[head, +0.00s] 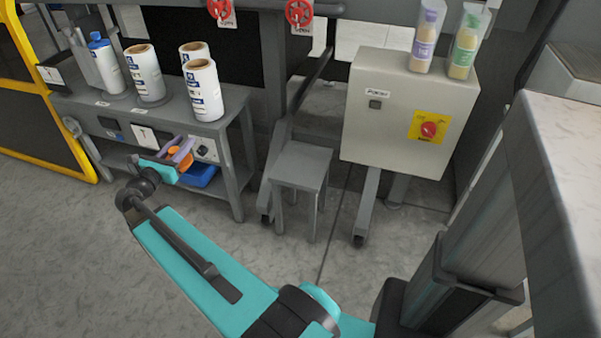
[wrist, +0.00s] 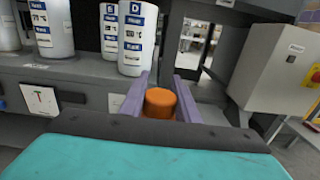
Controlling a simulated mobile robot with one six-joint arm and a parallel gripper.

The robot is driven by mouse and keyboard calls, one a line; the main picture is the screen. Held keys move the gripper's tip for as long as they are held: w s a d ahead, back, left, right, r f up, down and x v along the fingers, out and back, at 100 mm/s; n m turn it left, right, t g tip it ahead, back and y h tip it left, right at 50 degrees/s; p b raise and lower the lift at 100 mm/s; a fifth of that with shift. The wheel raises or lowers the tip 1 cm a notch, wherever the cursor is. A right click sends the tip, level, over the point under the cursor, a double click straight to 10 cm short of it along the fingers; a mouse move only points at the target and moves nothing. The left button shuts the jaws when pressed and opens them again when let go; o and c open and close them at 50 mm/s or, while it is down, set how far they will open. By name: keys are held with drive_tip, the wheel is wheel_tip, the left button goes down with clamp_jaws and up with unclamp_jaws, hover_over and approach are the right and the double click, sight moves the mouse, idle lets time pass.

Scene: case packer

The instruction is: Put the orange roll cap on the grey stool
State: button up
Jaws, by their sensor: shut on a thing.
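The orange roll cap (wrist: 160,103) is between the two purple fingers of my gripper (wrist: 160,92) in the wrist view. My gripper is shut on it. In the head view my gripper (head: 182,152) shows at the end of the teal arm, in front of the grey bench, with a bit of the orange cap (head: 173,153) visible. The grey stool (head: 302,166) stands on the floor to the right of the bench, apart from my gripper. Its top is bare.
The bench (head: 95,102) carries several white rolls (head: 204,92) and a blue-capped bottle (head: 103,62). A blue bin (head: 199,177) is on its lower shelf. A grey control box (head: 400,120) with two bottles on top stands right of the stool.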

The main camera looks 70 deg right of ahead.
drive_tip(key=s+d+f+m+g+b, duration=0.2)
drive_tip(key=s+d+f+g+b, duration=0.2)
drive_tip(key=s+d+f+b, duration=0.4)
drive_tip(key=s+d+f+m+g+y+b, duration=0.1)
drive_tip(key=s+d+f+m+g+b, duration=0.2)
drive_tip(key=s+d+f+b, duration=0.5)
drive_tip(key=s+d+f, duration=0.1)
drive_tip(key=s+d, duration=0.6)
drive_tip(key=d, duration=0.1)
drive_tip(key=shift+f+g, duration=0.15)
drive_tip(key=shift+g, duration=0.25)
drive_tip(key=shift+s, duration=0.1)
drive_tip(key=f+b+x, duration=0.1)
drive_tip(key=b+x, duration=0.4)
drive_tip(key=x, duration=0.9)
drive_tip(key=shift+d+f, duration=0.3)
drive_tip(key=shift+f, duration=0.1)
